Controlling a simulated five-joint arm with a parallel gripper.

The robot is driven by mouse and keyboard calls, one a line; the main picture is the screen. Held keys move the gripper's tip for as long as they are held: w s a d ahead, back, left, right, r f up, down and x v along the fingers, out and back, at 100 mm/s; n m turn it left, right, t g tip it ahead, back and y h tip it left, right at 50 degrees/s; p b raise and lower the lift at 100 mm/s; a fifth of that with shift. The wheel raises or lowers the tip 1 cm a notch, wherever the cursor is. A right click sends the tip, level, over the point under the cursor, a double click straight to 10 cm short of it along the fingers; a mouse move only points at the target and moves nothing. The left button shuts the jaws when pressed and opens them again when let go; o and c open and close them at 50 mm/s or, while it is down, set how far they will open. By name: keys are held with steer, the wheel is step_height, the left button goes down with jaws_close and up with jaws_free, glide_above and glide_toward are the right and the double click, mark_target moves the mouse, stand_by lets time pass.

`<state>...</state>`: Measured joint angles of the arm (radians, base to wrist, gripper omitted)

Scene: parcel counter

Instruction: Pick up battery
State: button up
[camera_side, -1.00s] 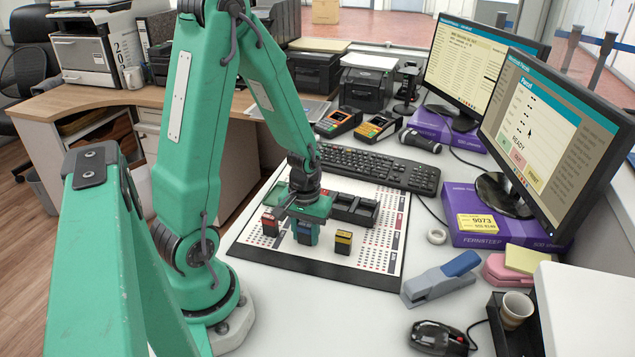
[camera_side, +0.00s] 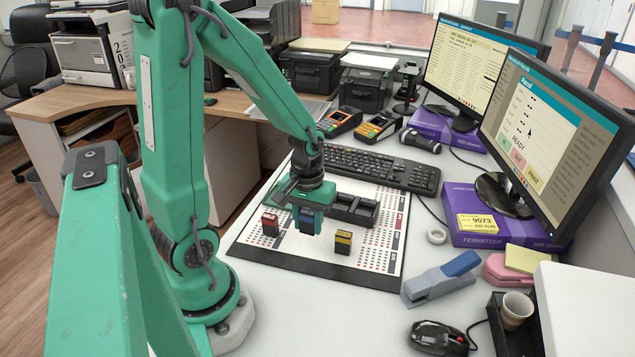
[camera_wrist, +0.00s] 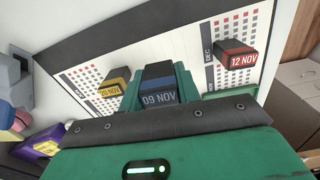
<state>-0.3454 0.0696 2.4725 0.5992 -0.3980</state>
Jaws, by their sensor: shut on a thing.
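My gripper (camera_side: 308,208) is shut on a dark battery with a blue label (camera_side: 307,223), held upright just above the calendar mat (camera_side: 365,272). In the wrist view the battery (camera_wrist: 159,92) sits between my fingers (camera_wrist: 158,80), its label reading 09 NOV. A red-labelled battery (camera_side: 270,224) stands on the mat to the left; in the wrist view it reads 12 NOV (camera_wrist: 240,56). A yellow-labelled battery (camera_side: 343,242) stands to the right; it also shows in the wrist view (camera_wrist: 114,84). My gripper hides part of the mat behind it.
A black compartment tray (camera_side: 356,209) stands behind my gripper to the right. A keyboard (camera_side: 382,169) lies beyond the mat. A stapler (camera_side: 440,278), a mouse (camera_side: 438,337) and a tape roll (camera_side: 437,236) lie on the right. The mat's front part is clear.

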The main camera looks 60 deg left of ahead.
steer(key=s+d+r, duration=0.1)
steer(key=d+r, duration=0.4)
steer(key=d, duration=0.4)
steer(key=shift+s+d+r, duration=0.15)
steer(key=shift+d+r, duration=0.1)
steer(key=shift+r, duration=0.1)
stand_by(0.4)
steer(key=w+a, duration=0.4)
steer(key=w, duration=0.2)
steer(key=w+a+f, duration=0.1)
steer(key=w+a, duration=0.2)
steer(key=w, duration=0.3)
steer(key=w+a, duration=0.4)
steer(key=w, duration=0.1)
steer(key=shift+w+a+f, duration=0.3)
steer(key=shift+w, duration=0.1)
steer(key=shift+w+a+f, duration=0.2)
steer(key=shift+w+a, duration=0.3)
steer(key=shift+a, duration=0.05)
steer(key=shift+f, duration=0.15)
steer(key=shift+f, duration=1.75)
